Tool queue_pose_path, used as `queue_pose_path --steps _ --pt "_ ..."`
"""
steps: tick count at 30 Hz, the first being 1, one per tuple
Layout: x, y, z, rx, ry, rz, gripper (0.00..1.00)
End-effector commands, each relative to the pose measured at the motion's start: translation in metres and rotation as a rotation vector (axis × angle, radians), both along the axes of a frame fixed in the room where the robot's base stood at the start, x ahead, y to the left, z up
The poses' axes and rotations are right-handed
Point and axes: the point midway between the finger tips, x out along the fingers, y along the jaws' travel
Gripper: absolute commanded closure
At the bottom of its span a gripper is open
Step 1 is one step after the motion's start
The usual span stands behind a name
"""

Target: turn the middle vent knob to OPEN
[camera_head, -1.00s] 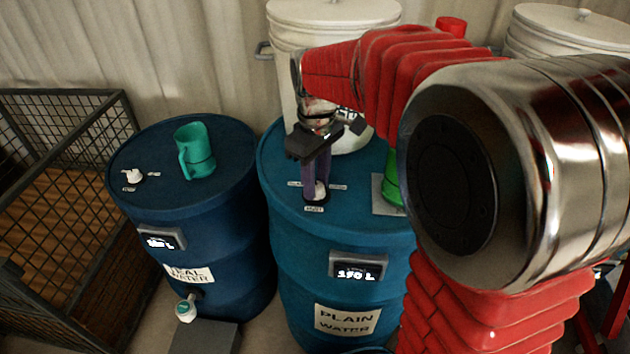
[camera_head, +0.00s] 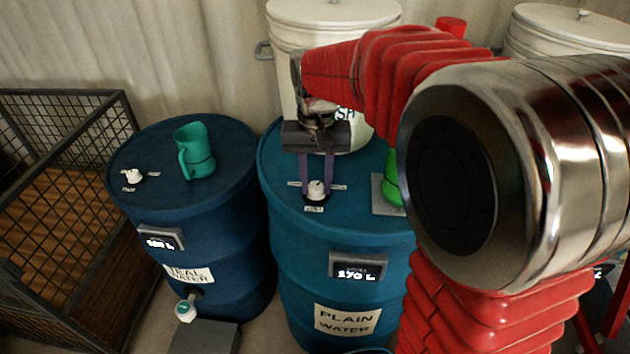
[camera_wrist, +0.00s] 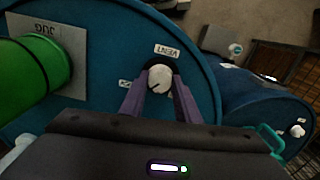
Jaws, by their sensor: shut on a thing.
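The middle vent knob (camera_head: 316,188) is a small white knob on a dark round base, on the lid of the blue PLAIN WATER drum (camera_head: 290,240). My gripper (camera_head: 316,186) reaches down from above, its two purple fingers on the left and right sides of the knob. In the wrist view the knob (camera_wrist: 159,78) sits between the fingertips (camera_wrist: 159,84), with a VENT label beside it. The gripper is shut on it. Small labels flank the knob, but I cannot read them or tell exactly which one its dark mark faces.
A green jug (camera_head: 391,184) stands on a grey plate right of the knob; it is large in the wrist view (camera_wrist: 30,75). Left is the TEAL WATER drum (camera_head: 225,225) with its own knob (camera_head: 133,176) and a teal mug (camera_head: 195,150). A white drum (camera_head: 285,60) stands behind.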

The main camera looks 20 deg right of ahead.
Motion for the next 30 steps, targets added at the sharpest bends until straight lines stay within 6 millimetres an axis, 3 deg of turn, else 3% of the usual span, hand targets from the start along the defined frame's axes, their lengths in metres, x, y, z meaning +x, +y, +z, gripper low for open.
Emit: queue_pose_path --steps 9,22,23,30 --pt "0.0021 -0.0001 0.0019 0.000 -0.008 -0.115 0.93" --pt "0.0021 0.0001 0.0020 0.001 -0.009 -0.128 0.93" --pt "0.0021 0.0002 0.0020 0.001 -0.009 -0.128 0.70" --pt "0.0011 0.0002 0.0011 0.001 -0.004 -0.127 0.53"
